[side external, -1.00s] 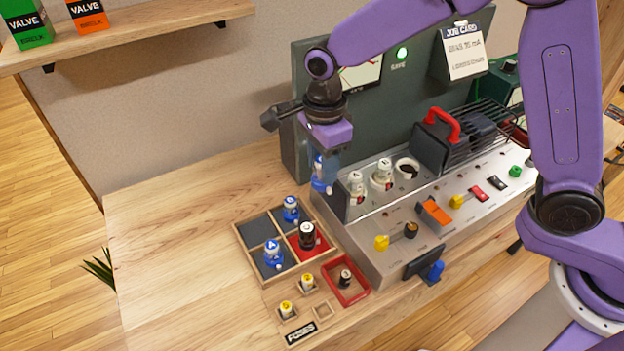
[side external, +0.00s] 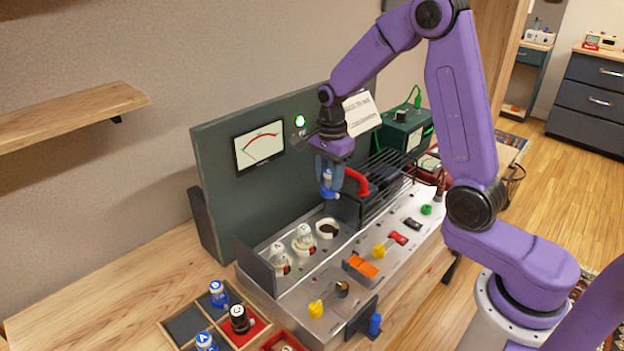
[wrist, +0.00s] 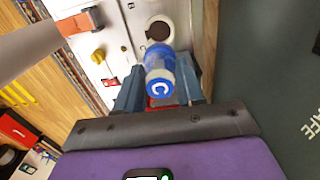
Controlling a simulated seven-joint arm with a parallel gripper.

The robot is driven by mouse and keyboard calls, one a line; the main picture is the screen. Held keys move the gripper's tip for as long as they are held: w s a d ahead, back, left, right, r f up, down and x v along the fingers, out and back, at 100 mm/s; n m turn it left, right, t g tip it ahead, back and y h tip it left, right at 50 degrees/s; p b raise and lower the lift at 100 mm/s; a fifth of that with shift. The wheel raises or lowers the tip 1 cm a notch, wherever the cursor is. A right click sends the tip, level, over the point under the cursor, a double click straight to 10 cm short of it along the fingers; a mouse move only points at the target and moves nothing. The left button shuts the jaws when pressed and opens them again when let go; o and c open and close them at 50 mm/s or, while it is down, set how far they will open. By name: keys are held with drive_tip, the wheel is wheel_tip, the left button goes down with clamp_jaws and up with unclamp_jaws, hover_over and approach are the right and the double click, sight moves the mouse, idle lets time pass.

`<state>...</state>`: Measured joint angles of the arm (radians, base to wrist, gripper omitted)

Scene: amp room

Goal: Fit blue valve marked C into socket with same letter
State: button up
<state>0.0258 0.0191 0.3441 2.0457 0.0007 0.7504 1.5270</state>
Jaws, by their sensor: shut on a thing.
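My gripper (side external: 329,178) is shut on a blue-based glass valve (side external: 328,190). In the wrist view the valve (wrist: 160,75) shows a white letter C on its blue end, between the fingers (wrist: 158,98). The valve hangs roughly upright above the amp's top deck. An empty round socket with a dark hole (side external: 327,228) lies below it; the socket (wrist: 159,30) also shows just past the valve in the wrist view. The valve appears apart from the socket.
Two white-topped valves (side external: 279,256) (side external: 303,241) fill the neighbouring sockets. A red handle (side external: 356,181) and a wire cage (side external: 395,165) stand close right of my gripper. The green meter panel (side external: 225,165) rises behind. A wooden tray (side external: 178,309) holds blue valves and a black one.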

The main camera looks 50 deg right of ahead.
drive_tip(key=shift+a+f, duration=0.15)
drive_tip(key=shift+f, duration=4.25)
drive_tip(key=shift+f, duration=1.5)
drive_tip(key=o, duration=1.1)
drive_tip(key=shift+o, duration=0.2)
approach(329, 172)
wheel_tip(329, 172, down, 5)
drive_tip(key=shift+f, duration=0.1)
